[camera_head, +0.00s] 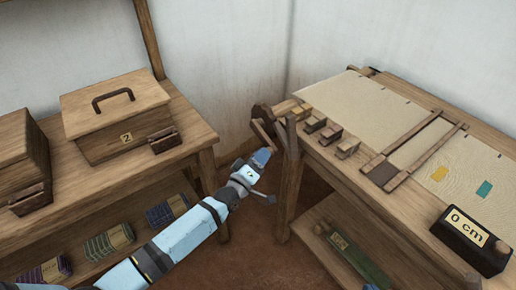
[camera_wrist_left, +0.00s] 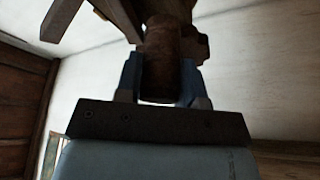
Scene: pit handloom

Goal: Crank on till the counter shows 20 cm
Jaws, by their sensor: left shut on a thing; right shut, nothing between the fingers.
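The wooden crank (camera_head: 262,128) is at the table's far left corner, above a table leg. My left gripper (camera_head: 262,157) is at the crank's lower end. In the left wrist view, the gripper's two blue fingers (camera_wrist_left: 160,85) are shut on the crank's brown round handle (camera_wrist_left: 162,50), one finger on each side.
The loom table (camera_head: 345,165) carries pale cloth (camera_head: 375,105), a wooden frame (camera_head: 420,145) and several small wooden blocks (camera_head: 315,124). A shelf unit (camera_head: 190,110) at left holds a lidded box (camera_head: 115,115). Bare floor (camera_head: 250,235) lies between them.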

